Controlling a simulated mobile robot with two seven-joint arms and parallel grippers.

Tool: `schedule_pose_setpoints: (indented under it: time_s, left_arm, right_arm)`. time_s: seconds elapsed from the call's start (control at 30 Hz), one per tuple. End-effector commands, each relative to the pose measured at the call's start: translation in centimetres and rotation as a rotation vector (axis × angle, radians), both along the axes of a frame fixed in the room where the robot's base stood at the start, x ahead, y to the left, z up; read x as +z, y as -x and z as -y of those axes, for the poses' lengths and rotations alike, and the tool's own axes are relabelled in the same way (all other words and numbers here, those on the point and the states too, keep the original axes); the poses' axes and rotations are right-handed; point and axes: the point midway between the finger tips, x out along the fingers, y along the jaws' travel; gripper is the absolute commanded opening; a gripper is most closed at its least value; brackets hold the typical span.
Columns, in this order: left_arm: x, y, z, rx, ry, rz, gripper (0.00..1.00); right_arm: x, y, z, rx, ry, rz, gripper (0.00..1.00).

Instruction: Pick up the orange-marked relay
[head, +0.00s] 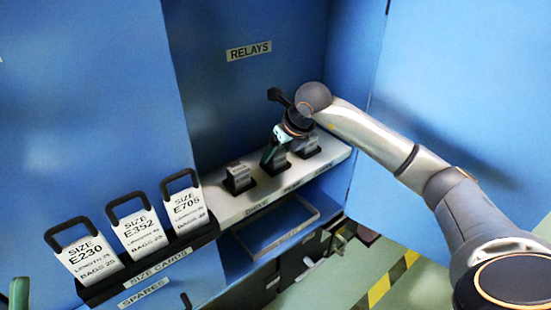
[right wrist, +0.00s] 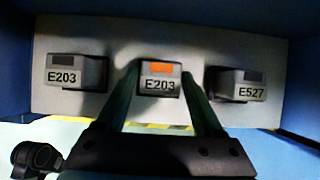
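A dark-marked E203 relay (right wrist: 77,74) stands to the left and a dark-marked E527 relay (right wrist: 237,84) to the right. Blue cabinet walls enclose the shelf (head: 230,209). A rack of size cards (head: 126,234) stands at the left front.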

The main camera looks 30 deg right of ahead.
Motion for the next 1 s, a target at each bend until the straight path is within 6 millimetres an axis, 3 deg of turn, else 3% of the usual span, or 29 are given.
schedule_pose_setpoints:
  time_s: [0.07, 0.6, 1.0]
  left_arm:
    - [0.0, 0.0, 0.0, 0.000, 0.000, 0.000, 0.50]
    - [0.0, 0.0, 0.0, -0.002, 0.000, 0.000, 0.50]
    - [0.5, 0.0, 0.1, 0.000, -0.002, 0.002, 0.50]
  right_arm:
    - [0.0, 0.0, 0.0, 0.000, 0.000, 0.000, 0.59]
    - [0.1, 0.0, 0.0, 0.000, 0.000, 0.001, 0.00]
    - [1.1, -0.1, 0.0, 0.000, 0.001, 0.004, 0.00]
